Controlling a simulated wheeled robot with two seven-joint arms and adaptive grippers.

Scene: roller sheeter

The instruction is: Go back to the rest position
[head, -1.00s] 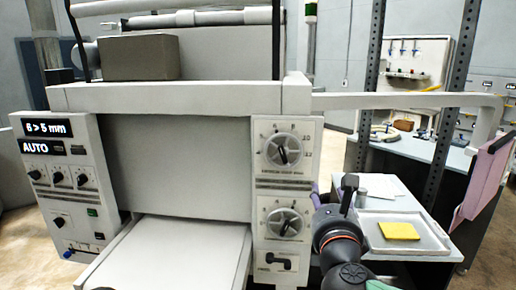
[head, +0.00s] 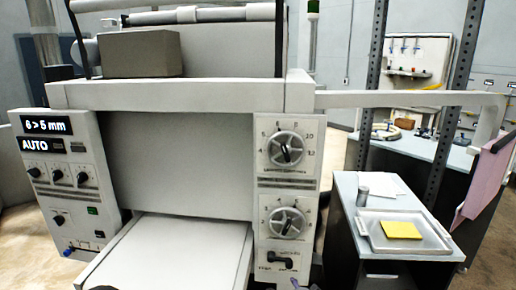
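The roller sheeter's grey front panel (head: 180,165) fills the left and middle of the head view. Its two round dials (head: 285,148) and a small black lever switch (head: 283,260) are on the right-hand column. The left control box (head: 62,180) reads "6 > 5 mm" and "AUTO". A pale bed (head: 180,255) extends toward me and looks empty. Only a small dark purplish piece (head: 315,287), seemingly the tip of my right gripper, shows at the bottom edge below the column. Its opening is hidden. My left gripper is out of view.
A dark side cart (head: 345,235) at right carries a metal tray (head: 370,240) with a yellow square (head: 401,230), a small metal cylinder (head: 363,196) and white sheets. A pale bar (head: 400,99) reaches right to a pink panel (head: 483,180).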

